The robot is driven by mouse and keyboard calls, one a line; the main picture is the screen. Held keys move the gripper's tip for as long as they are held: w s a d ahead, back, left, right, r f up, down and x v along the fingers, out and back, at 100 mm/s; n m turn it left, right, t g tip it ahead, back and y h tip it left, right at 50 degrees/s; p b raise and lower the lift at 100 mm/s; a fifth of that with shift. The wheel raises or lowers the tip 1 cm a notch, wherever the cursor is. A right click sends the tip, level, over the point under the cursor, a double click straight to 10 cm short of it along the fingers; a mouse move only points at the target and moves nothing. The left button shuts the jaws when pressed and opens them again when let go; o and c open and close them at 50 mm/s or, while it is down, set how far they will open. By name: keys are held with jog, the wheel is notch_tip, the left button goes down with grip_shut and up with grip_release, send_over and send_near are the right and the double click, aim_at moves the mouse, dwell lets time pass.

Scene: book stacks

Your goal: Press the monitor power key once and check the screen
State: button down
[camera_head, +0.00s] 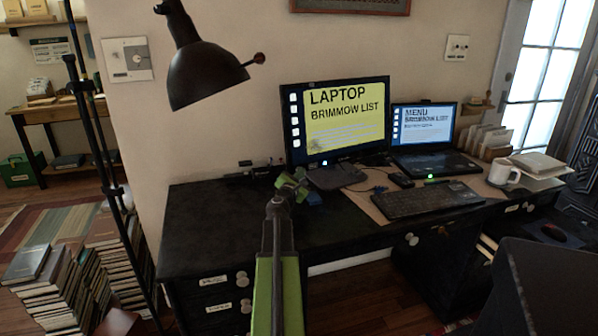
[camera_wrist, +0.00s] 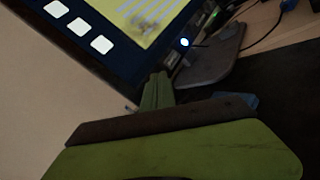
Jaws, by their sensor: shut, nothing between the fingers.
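The monitor (camera_head: 335,128) stands on the black desk. Its screen is lit and shows a yellow page reading "LAPTOP BRIMMOW LIST" with a column of white icons at left. A small blue-lit power key (camera_head: 325,163) shows at its lower edge, and the same glowing key is in the wrist view (camera_wrist: 184,42). My gripper (camera_head: 292,184) is green, shut and empty, in front of the monitor's lower left. In the wrist view my gripper (camera_wrist: 157,90) points toward the monitor's bottom edge, below and left of the key. I see no clear contact with the key.
A laptop (camera_head: 424,136) with a lit screen stands to the right, with a green light (camera_head: 430,180) before it. A keyboard (camera_head: 415,200) and a white mug (camera_head: 503,172) are on the desk (camera_head: 210,215). A lamp (camera_head: 205,75) hangs at upper left. Book stacks stand at left.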

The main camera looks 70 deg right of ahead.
jog(key=shift+w+d, duration=0.1)
jog(key=shift+w, duration=0.05)
dwell(0.4)
jog(key=shift+s+a, duration=0.4)
jog(key=shift+s, duration=0.1)
jog(key=shift+r, duration=0.1)
jog(key=s+a, duration=0.2)
jog(key=s+a+r+p, duration=0.1)
jog(key=s, duration=0.1)
jog(key=shift+s+a, duration=0.25)
jog(key=shift+a, duration=0.15)
dwell(0.6)
